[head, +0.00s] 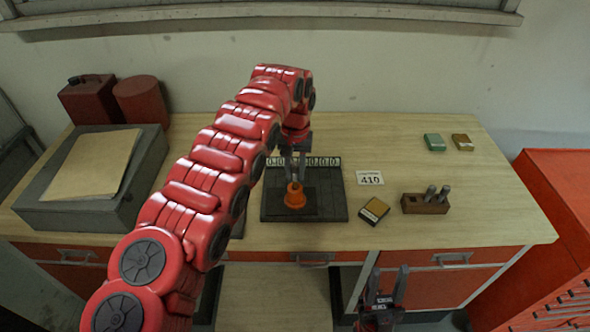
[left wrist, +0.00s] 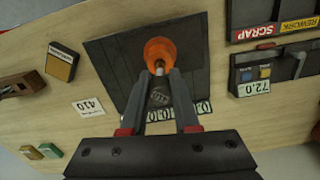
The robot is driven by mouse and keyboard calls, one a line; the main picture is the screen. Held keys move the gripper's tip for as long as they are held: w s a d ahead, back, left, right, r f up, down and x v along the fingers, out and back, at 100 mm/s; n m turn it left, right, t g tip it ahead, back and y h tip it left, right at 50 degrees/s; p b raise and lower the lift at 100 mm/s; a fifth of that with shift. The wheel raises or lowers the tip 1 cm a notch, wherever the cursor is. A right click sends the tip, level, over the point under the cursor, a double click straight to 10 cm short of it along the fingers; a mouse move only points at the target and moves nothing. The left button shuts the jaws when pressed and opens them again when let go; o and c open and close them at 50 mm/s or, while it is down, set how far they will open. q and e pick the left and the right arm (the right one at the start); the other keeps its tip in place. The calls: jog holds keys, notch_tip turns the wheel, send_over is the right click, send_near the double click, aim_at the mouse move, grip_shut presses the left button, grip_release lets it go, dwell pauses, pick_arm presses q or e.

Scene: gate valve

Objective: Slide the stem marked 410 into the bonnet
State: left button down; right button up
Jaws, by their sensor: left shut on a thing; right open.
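The orange bonnet (head: 294,196) stands on a dark mat (head: 334,208) in the middle of the bench; it also shows in the left wrist view (left wrist: 160,50). My left gripper (head: 293,178) is above the bonnet, its fingers (left wrist: 159,72) shut on a thin stem (left wrist: 159,65). Little of the stem shows, and its marking cannot be read. Its tip is at the bonnet's top; I cannot tell whether it is inside. A card reading 410 (head: 370,177) lies right of the mat. My right gripper (head: 382,292) is open and empty, low in front of the bench.
A wooden block (head: 425,204) holding metal pegs stands at the right, beside a dark yellow-edged box (head: 374,210). Two small boxes, green (head: 434,142) and tan (head: 462,142), lie behind. A grey case (head: 140,170) fills the left. A gauge (left wrist: 252,72) shows 72.0.

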aim_at(295, 187)
pick_arm(q)
jog(key=shift+f+b, duration=1.35)
jog(key=shift+f, duration=0.9)
dwell(1.2)
dwell(0.4)
jog(key=c, duration=0.6)
grip_release()
